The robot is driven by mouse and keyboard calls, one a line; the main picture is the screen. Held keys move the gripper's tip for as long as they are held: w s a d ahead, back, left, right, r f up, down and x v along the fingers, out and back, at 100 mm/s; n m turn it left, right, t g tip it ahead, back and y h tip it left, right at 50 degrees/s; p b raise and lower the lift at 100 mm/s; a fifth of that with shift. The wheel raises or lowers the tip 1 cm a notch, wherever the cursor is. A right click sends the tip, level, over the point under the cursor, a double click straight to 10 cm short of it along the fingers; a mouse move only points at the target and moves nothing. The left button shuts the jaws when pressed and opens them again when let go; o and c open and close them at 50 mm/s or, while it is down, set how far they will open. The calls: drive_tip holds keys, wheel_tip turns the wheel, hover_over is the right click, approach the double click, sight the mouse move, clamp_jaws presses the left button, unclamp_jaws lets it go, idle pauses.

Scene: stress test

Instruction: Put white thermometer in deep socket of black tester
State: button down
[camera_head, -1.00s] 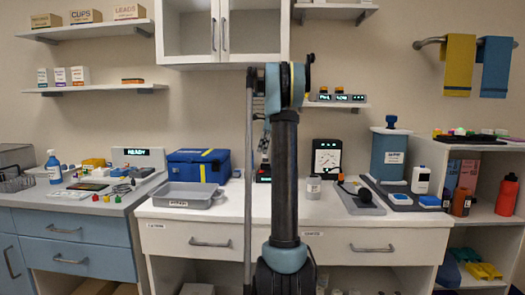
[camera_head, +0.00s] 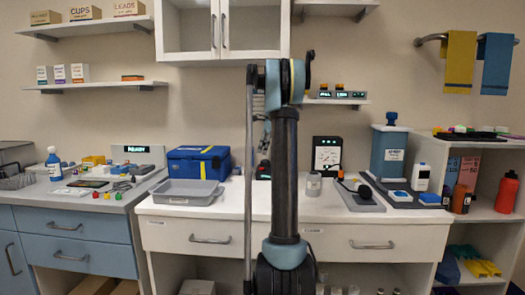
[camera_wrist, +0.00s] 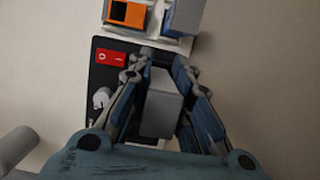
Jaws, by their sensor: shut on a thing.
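My gripper (camera_wrist: 162,66) is shut on a pale grey-white block, which I take to be the white thermometer (camera_wrist: 162,105). One finger lies on each side of it. Behind it in the wrist view is the black tester (camera_wrist: 104,78), with a red switch and a white knob. The gripper and thermometer hide much of the tester's face, so its deep socket cannot be made out. I cannot tell whether the thermometer touches the tester. In the head view, my gripper (camera_head: 264,143) is mostly hidden behind my arm, above the small black tester (camera_head: 263,171) on the counter.
An orange-faced item (camera_wrist: 127,13) and a grey block (camera_wrist: 184,17) are at the top of the wrist view. On the counter, a blue case (camera_head: 197,165) and a grey tray (camera_head: 160,193) stand left of my arm. A jar (camera_head: 313,185) and a black-framed meter (camera_head: 315,155) stand right.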

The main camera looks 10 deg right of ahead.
drive_tip(key=shift+f, duration=0.55)
idle(0.4)
drive_tip(key=c, duration=1.4)
unclamp_jaws()
drive_tip(key=shift+o, duration=0.2)
drive_tip(key=shift+v, duration=3.65)
